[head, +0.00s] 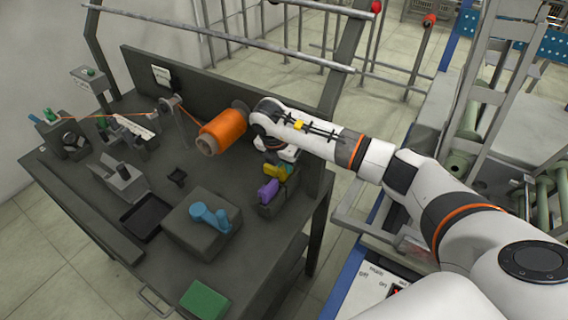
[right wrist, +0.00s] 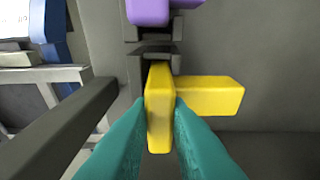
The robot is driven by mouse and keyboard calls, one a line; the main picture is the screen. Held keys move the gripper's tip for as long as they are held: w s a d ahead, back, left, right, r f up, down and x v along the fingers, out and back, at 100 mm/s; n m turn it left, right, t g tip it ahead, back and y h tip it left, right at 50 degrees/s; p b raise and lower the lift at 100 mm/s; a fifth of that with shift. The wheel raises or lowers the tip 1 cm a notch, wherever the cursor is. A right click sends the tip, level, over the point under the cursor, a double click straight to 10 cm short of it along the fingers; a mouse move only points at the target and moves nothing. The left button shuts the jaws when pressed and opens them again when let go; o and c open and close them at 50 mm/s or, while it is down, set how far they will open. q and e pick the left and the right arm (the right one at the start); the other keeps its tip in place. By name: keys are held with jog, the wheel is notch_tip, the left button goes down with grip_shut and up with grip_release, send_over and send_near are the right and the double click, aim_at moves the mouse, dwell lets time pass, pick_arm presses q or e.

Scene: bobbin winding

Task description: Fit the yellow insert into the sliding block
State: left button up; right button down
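The yellow insert (right wrist: 160,105) is T-shaped and sits at a dark grey holder in the right wrist view, its side arm pointing right. In the head view it shows only partly (head: 282,173), below my right wrist. My right gripper (right wrist: 160,103) has its teal fingertips on both sides of the insert's upright part, apparently touching it. A purple insert (head: 268,191) stands in the neighbouring holder; it also shows in the right wrist view (right wrist: 150,10). I cannot tell for certain which part at the table's left is the sliding block. My left gripper is not in view.
An orange spool (head: 223,131) is left of my right wrist, with orange thread running left to a pulley (head: 170,102). A grey box with a blue handle (head: 210,217), a black tray (head: 146,217) and a green block (head: 204,300) occupy the front of the table.

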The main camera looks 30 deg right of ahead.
jog(key=shift+w+d+r+p+v, duration=0.15)
jog(key=shift+d+p+v, duration=0.1)
jog(key=shift+p+v, duration=0.8)
jog(key=shift+w+d+p+v, duration=0.2)
jog(key=shift+p+v, duration=0.3)
jog(key=shift+v, duration=0.95)
jog(key=shift+w+d+r+p+v, duration=0.1)
jog(key=shift+d+p+v, duration=0.2)
jog(key=shift+p+v, duration=0.75)
jog(key=shift+r+b, duration=0.1)
jog(key=shift+b, duration=0.2)
